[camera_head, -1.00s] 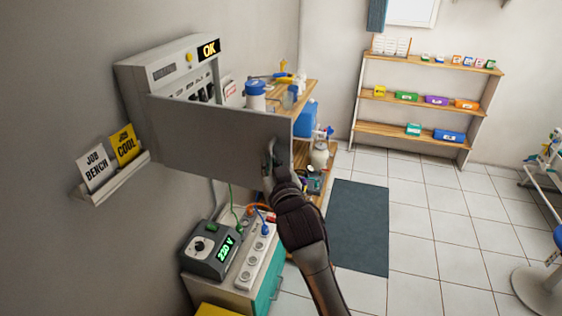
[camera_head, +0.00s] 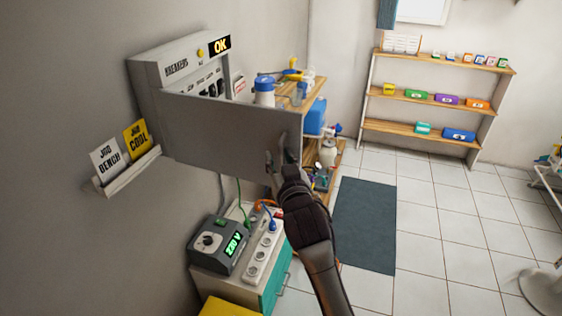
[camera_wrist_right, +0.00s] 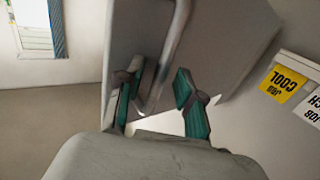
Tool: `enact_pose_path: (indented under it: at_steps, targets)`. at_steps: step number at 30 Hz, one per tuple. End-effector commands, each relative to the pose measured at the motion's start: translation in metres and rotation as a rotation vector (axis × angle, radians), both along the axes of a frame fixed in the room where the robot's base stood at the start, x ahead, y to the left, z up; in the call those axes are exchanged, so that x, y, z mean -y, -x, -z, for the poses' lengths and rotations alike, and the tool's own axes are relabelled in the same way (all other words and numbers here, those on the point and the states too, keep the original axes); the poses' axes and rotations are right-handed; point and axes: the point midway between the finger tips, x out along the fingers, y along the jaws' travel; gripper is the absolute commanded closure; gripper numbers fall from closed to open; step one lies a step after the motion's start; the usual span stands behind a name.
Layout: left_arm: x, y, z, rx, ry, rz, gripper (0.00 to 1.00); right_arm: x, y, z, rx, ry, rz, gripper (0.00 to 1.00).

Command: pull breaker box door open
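The grey breaker box (camera_head: 176,66) is on the wall at the left in the head view, with an OK sign on top. Its flat grey door (camera_head: 215,130) stands swung out from the box, and a row of breakers shows above the door's top edge. My right gripper (camera_head: 280,161) is at the door's free right end, by the handle. In the right wrist view, the two green-padded fingers (camera_wrist_right: 160,98) are spread apart on either side of the bar handle (camera_wrist_right: 164,62). The gripper looks open; contact with the handle is unclear. My left gripper is not in view.
A sign ledge (camera_head: 128,173) with two cards is left of the door. Below are a 220 V unit (camera_head: 213,246) and a power strip (camera_head: 263,256) on a cabinet. A wooden shelf (camera_head: 318,95) stands behind the door. The floor by the dark mat (camera_head: 364,225) is clear.

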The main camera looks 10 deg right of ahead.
Motion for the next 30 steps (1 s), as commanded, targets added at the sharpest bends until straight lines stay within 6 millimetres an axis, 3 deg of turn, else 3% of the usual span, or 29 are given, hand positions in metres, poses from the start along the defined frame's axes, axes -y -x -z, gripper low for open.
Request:
enact_pose_path:
  at_steps: [5,18,24,30]
  targets:
    - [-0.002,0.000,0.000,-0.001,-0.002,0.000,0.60,0.001,0.015,0.001,-0.001,-0.002,-0.001,0.63]
    - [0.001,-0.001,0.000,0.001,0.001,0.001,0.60,0.009,0.101,0.001,-0.001,-0.001,0.001,0.63]
    - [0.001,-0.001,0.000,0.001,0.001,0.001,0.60,0.011,0.118,0.000,0.001,-0.001,0.001,0.63]
    - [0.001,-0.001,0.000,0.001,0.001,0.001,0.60,0.011,0.120,0.000,0.001,0.000,0.001,0.63]
